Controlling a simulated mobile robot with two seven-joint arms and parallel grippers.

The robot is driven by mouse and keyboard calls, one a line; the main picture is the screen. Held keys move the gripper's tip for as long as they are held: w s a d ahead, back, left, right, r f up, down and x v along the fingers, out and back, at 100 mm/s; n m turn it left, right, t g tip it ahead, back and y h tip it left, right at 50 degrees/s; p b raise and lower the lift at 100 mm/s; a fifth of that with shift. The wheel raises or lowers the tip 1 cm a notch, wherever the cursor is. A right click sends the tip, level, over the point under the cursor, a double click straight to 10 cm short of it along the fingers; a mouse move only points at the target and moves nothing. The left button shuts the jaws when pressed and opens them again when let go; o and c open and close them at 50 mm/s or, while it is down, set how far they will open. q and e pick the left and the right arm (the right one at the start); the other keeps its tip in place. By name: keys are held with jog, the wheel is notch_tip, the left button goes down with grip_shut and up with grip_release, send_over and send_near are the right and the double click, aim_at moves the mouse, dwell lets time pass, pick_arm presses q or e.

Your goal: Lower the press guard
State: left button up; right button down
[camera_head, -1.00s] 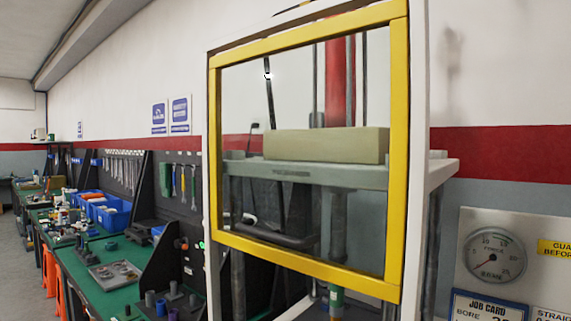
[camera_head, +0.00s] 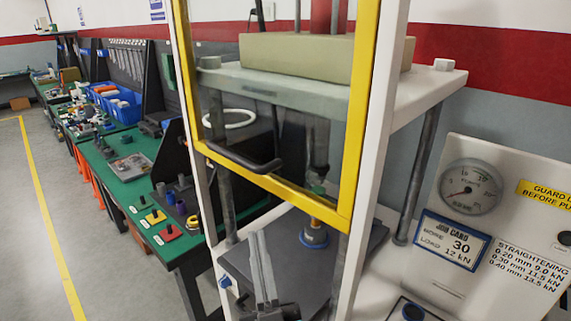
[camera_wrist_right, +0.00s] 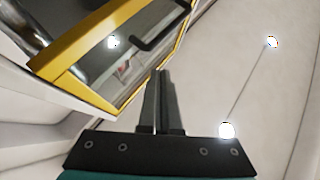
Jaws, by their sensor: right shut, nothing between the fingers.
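The press guard (camera_head: 270,187) is a clear panel in a yellow frame on the front of the white press frame (camera_head: 379,125). Its lower yellow bar hangs well above the dark press bed (camera_head: 232,258), leaving a gap. A black bar handle (camera_head: 240,161) sits just above that bar. My right gripper (camera_head: 257,238) is shut and empty, pointing up, in front of the bed and below the guard's lower bar, apart from the handle. In the right wrist view the gripper (camera_wrist_right: 161,75) shows with the yellow guard frame (camera_wrist_right: 75,77) and dark handle (camera_wrist_right: 160,33) beyond it. My left gripper is not in view.
A panel with a gauge (camera_head: 470,187) and a job card (camera_head: 452,240) stands at the right. A green bench (camera_head: 125,190) with parts and blue bins (camera_head: 117,102) is at the left. A grey-green block (camera_head: 297,56) lies on the press's upper plate. The left floor is clear.

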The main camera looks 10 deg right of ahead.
aim_at(262, 171)
jog(key=w+r+p, duration=0.1)
jog(key=w+r, duration=0.1)
jog(key=r, duration=0.1)
jog(key=w+d+r+m+h+p, duration=0.1)
jog(key=w+r, duration=0.1)
jog(key=r, duration=0.1)
jog(key=w+r+t+h+p, duration=0.1)
jog(key=w+r, duration=0.2)
jog(key=shift+d+r+m, duration=0.2)
jog(key=shift+d+m, duration=0.15)
jog(key=shift+m, duration=0.05)
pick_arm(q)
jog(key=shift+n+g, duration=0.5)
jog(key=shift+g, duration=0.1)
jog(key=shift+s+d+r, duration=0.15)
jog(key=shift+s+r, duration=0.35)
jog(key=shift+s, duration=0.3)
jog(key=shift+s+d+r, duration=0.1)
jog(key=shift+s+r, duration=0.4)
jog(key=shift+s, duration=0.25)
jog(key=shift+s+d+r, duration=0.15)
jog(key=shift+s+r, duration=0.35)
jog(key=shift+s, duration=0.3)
pick_arm(e)
jog(key=shift+w+f, duration=0.25)
jog(key=shift+f, duration=0.55)
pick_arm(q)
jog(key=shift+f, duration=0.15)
pick_arm(e)
jog(key=shift+f, duration=0.1)
